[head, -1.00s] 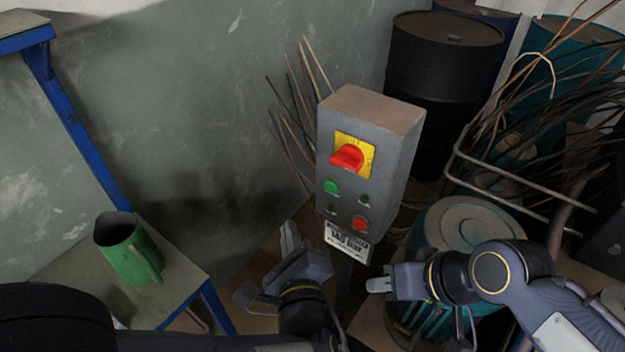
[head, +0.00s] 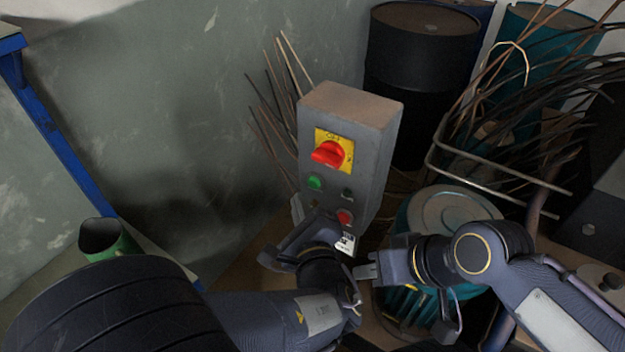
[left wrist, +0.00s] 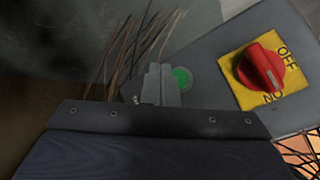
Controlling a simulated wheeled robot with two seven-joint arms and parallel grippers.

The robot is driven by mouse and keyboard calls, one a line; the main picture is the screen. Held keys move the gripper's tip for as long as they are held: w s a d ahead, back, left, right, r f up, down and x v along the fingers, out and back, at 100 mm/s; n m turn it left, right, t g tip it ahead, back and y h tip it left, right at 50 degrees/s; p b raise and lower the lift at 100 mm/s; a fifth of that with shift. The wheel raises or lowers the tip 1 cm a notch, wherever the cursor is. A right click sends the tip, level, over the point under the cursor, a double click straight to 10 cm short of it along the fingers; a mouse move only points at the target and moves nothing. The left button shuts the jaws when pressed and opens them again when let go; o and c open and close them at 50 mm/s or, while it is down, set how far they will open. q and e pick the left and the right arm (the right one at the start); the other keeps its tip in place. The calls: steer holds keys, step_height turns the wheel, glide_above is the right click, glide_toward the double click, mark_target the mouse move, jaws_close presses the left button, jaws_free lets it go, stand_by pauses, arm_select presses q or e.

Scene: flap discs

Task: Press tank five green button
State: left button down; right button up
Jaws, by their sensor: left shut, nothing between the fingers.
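The green button (head: 315,183) is on the left of the grey control box (head: 372,165), below a red rotary switch (head: 328,153) on a yellow plate. In the left wrist view the green button (left wrist: 183,78) shows just right of my left fingertips (left wrist: 160,84), which partly overlap its left edge; I cannot tell whether they touch. My left gripper (head: 297,209) is shut and empty, just below and left of the button in the head view. My right gripper (head: 364,271) is below the box, apart from it; its finger opening is unclear. No tank-five marking is legible.
A red button (head: 345,217) and a small dark one (head: 347,194) are beside the green one. Thin rods (head: 272,120) stand left of the box. A teal drum (head: 455,212) and a black drum (head: 420,75) stand right and behind. A green jug (head: 105,240) is at left.

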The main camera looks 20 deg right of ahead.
arm_select(q)
steer(key=shift+w+d, duration=0.65)
steer(key=shift+d, duration=0.2)
steer(key=shift+w+d+f+b, duration=0.1)
steer(key=shift+b, duration=0.2)
stand_by(1.3)
steer(key=shift+w+d, duration=0.15)
steer(key=shift+d, duration=0.05)
steer(key=shift+w+d+b, duration=0.3)
steer(key=shift+d, duration=0.05)
stand_by(0.8)
steer(key=shift+s, duration=0.1)
steer(key=shift+s+a+b, duration=0.45)
steer(key=shift+a, duration=0.2)
steer(key=shift+a, duration=0.1)
